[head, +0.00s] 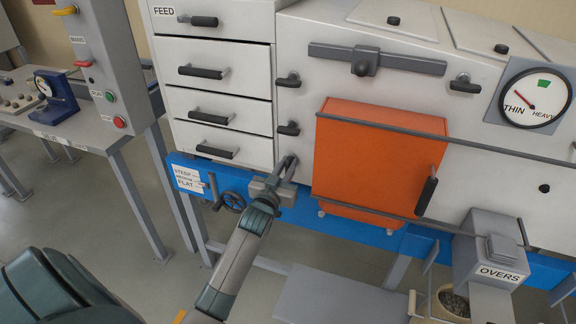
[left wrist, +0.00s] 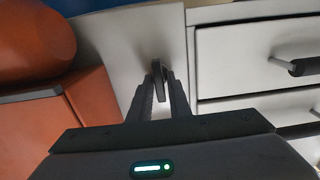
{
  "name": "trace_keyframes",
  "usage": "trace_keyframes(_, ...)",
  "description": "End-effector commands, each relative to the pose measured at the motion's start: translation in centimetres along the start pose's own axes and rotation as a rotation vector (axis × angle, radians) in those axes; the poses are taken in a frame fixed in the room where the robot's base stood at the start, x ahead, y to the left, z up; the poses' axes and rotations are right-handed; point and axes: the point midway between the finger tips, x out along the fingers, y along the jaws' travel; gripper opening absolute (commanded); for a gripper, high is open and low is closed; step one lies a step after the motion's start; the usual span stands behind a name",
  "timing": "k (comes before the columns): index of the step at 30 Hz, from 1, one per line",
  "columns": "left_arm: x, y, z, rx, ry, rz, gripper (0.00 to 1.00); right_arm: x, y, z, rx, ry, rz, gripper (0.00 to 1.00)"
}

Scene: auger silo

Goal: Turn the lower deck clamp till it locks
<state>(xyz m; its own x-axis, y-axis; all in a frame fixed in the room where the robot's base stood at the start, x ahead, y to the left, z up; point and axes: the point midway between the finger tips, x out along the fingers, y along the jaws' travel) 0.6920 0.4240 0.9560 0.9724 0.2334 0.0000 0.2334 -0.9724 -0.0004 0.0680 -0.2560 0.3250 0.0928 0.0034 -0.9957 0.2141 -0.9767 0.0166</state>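My left gripper (head: 288,162) is at the lower left corner of the white machine front, between the drawers and the orange door. In the left wrist view the two fingers (left wrist: 160,88) stand close together on either side of a dark, narrow lever, the lower deck clamp (left wrist: 158,78), and appear closed on it. In the head view the fingers largely hide this clamp. Two similar dark clamps, an upper one (head: 288,80) and a middle one (head: 288,128), sit above it in the same column. My right gripper is not in view.
The orange door (head: 370,155) with grey rails is just right of the gripper. Drawers (head: 218,108) with protruding handles are on its left. A blue beam (head: 340,222) and a handwheel (head: 232,202) lie below. An overs box (head: 490,248) stands at lower right.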

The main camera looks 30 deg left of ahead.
Motion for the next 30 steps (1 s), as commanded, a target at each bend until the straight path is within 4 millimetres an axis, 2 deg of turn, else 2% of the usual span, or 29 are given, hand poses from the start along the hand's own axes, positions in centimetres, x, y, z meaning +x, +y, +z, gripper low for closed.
trace_keyframes(14,0.0,0.1,-0.1,0.126,-0.001,0.0,0.0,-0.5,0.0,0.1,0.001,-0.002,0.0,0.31)
trace_keyframes(30,0.0,0.3,0.0,0.586,0.0,0.001,0.0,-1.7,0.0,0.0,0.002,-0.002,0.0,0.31)
